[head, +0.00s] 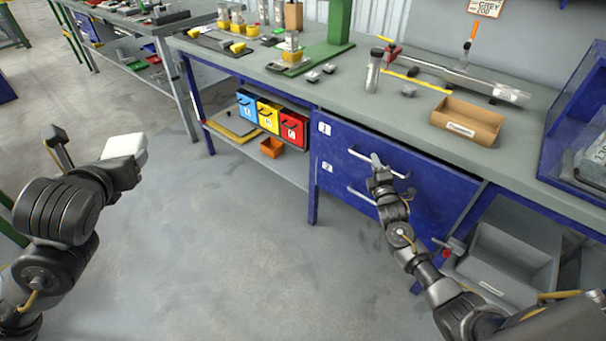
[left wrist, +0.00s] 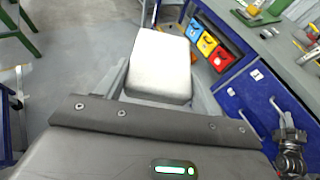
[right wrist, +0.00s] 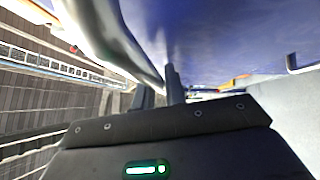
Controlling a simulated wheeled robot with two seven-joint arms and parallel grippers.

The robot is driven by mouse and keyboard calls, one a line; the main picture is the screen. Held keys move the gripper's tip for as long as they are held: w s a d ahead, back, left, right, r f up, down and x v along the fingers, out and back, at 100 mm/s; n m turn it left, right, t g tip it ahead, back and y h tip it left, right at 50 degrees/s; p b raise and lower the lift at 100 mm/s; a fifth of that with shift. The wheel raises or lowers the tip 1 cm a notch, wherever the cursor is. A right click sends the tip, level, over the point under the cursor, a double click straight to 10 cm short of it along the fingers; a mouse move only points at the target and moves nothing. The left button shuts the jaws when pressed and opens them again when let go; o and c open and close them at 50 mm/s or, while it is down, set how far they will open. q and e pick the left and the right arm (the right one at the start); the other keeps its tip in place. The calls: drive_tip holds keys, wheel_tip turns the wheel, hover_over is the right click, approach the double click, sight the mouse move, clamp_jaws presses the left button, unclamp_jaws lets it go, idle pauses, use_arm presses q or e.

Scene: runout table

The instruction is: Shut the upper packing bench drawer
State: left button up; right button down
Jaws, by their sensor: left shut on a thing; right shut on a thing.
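The upper drawer (head: 338,140), blue and labelled 1, is in the packing bench (head: 345,92) in the head view. A thin dark strip shows along its top edge; I cannot tell how far it stands out. My right gripper (head: 378,168) is shut on the pale bar of the upper drawer handle (head: 398,176). In the right wrist view this bar (right wrist: 115,40) runs large and close to the fingers. My left gripper (head: 124,160) is shut on a whitish block (head: 125,146), held over open floor left of the bench. The block also shows in the left wrist view (left wrist: 160,65).
The lower drawer (head: 330,182), labelled 2, is just below. Blue, yellow and red bins (head: 268,115) hang left of the drawers. A cardboard box (head: 468,118) stands on the bench top above. A grey bin (head: 510,255) sits at lower right. The floor before the bench is clear.

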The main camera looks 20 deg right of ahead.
sight(382, 158)
use_arm(q)
drive_tip(key=shift+f+b, duration=0.6)
drive_tip(key=shift+f, duration=0.3)
use_arm(e)
drive_tip(key=w+d, duration=0.2)
drive_tip(key=d, duration=0.1)
drive_tip(key=shift+w+d, duration=0.15)
use_arm(q)
drive_tip(key=shift+s+a, duration=0.1)
drive_tip(key=shift+s, duration=0.05)
use_arm(e)
drive_tip(key=shift+d+r, duration=0.15)
drive_tip(key=shift+r, duration=0.05)
drive_tip(key=c, duration=1.5)
unclamp_jaws()
drive_tip(key=shift+d, duration=0.1)
drive_tip(key=shift+o, duration=0.2)
drive_tip(key=shift+w+f, duration=0.1)
drive_tip(key=shift+f, duration=0.05)
drive_tip(key=shift+f, duration=0.1)
use_arm(q)
drive_tip(key=shift+r, duration=0.1)
use_arm(e)
drive_tip(key=v, duration=1.2)
